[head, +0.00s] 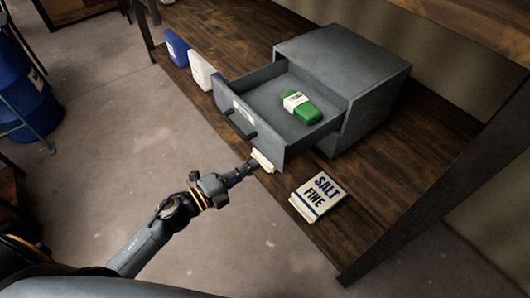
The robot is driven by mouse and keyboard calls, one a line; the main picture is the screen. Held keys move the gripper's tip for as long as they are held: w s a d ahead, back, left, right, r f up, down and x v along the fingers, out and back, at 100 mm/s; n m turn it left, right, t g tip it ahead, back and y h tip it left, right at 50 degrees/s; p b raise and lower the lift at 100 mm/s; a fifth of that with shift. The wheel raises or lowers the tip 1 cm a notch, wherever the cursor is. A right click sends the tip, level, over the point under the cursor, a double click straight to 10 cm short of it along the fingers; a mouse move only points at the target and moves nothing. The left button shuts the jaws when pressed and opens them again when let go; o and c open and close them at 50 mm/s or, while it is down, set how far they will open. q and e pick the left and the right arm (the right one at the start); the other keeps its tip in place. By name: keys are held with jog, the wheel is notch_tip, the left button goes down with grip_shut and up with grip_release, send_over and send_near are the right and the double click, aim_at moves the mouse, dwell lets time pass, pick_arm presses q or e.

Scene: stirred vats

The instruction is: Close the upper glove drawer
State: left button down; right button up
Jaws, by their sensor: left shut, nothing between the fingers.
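A grey drawer unit (352,62) stands on the wooden shelf. Its drawer (268,101) is pulled well out toward the lower left, with a dark handle (238,124) and a small pale label on its front. A green packet (305,109) with a white band lies inside. My left gripper (250,166) is shut and empty, its tips near the lower right corner of the drawer front. I cannot tell whether they touch it. Any lower drawer is hidden. My right gripper is not in view.
A small white object (262,160) shows by the gripper tips. A salt packet (318,195) lies on the shelf (375,195) right of the drawer. A white container (201,70) and a blue one (176,47) stand left. The floor in front is clear.

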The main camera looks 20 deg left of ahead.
aim_at(274, 153)
pick_arm(q)
jog(key=p+x, duration=0.1)
jog(key=x, duration=0.3)
jog(key=shift+w+d+r, duration=0.1)
jog(key=shift+w+d, duration=0.3)
jog(key=shift+w, duration=0.1)
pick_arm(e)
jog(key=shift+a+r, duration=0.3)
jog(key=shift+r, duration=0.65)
pick_arm(q)
jog(key=b+x, duration=0.2)
jog(key=x, duration=0.6)
jog(key=b+x, duration=0.1)
jog(key=x, duration=0.7)
jog(key=shift+w+d+f+b, duration=0.2)
jog(key=shift+w+d+b, duration=0.05)
jog(key=shift+w+b, duration=0.1)
jog(key=b+x, duration=0.1)
jog(key=x, duration=0.5)
jog(key=shift+w+d+b, duration=0.15)
jog(key=shift+d+b, duration=0.05)
jog(key=shift+b, duration=0.15)
jog(key=shift+w+r, duration=0.1)
jog(key=shift+w, duration=0.05)
jog(key=shift+r, duration=0.15)
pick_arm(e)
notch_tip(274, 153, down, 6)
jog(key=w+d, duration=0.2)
